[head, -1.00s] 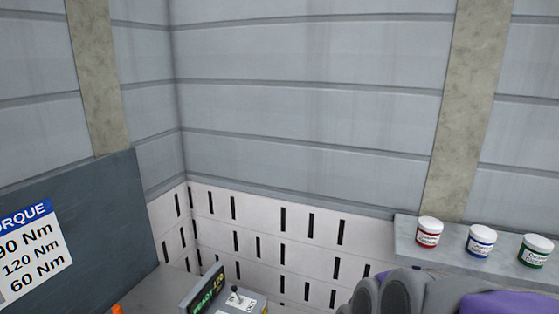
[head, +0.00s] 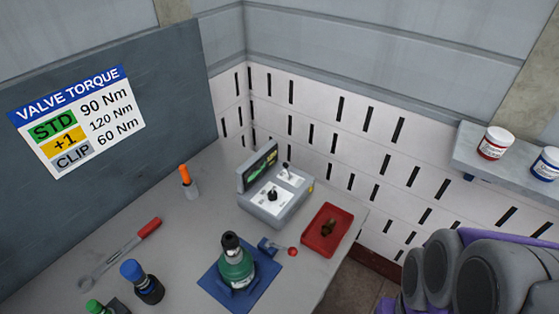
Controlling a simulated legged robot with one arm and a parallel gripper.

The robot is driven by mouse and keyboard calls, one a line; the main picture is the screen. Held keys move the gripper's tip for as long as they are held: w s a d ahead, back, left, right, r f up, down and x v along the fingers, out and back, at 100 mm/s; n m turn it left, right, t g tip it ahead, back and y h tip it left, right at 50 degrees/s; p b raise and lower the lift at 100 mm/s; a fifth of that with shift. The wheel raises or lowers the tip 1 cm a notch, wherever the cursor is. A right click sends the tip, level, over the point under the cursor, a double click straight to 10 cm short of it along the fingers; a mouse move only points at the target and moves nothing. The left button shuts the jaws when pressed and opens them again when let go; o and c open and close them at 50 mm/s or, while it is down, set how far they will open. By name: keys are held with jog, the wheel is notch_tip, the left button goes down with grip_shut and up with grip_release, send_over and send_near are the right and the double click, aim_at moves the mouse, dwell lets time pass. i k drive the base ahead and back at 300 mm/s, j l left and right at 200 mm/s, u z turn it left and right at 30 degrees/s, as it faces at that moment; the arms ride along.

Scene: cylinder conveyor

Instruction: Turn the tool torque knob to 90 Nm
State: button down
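A grey control box (head: 262,208) stands on the bench in the middle of the head view. Its white top panel carries a black knob (head: 272,195) and a small lever-like control (head: 287,173). I cannot read where the knob points. A tilted display (head: 260,169) at its back shows small green and yellow text, too small to read. A sign (head: 78,122) on the dark panel at left reads "VALVE TORQUE": STD 90 Nm, +1 120 Nm, CLIP 60 Nm. My folded grey and purple arm shows at the lower right, well apart from the box; my gripper's fingers are not visible.
A green cylinder (head: 236,264) with a black top stands on a blue mat (head: 212,288). Beside it are a red-ball handle (head: 292,252) and a red tray (head: 333,218). A red-handled wrench (head: 120,254), blue-topped item (head: 147,285) and orange-handled tool (head: 185,175) occupy the bench's left. Jars stand on a right shelf (head: 480,160).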

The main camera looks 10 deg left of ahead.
aim_at(271, 194)
jog(key=i+u, duration=0.2)
jog(key=u, duration=0.2)
jog(key=i+l+u, duration=0.1)
jog(key=u, duration=0.25)
jog(key=i+l, duration=0.05)
jog(key=i, duration=0.05)
